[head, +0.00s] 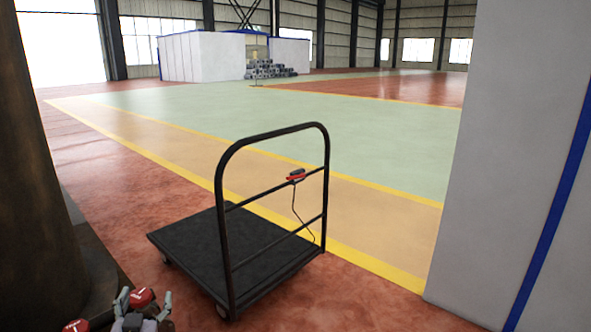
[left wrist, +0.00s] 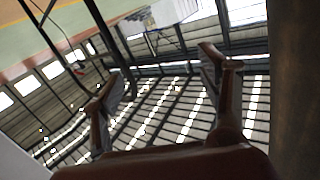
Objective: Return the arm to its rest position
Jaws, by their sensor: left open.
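My left gripper (head: 144,299) shows at the bottom left of the head view, with its fingers pointing up and spread apart. In the left wrist view my left gripper (left wrist: 160,66) has its two fingers wide apart, with nothing between them. Part of my left arm is cut off by the lower edge of the head view. My right gripper is in neither view.
A black platform cart (head: 225,240) stands on the red floor just beyond my left gripper, its deck empty. A red device with a cable (head: 296,175) hangs on its handle. A dark column (head: 40,170) is at left, a white wall panel (head: 510,150) at right.

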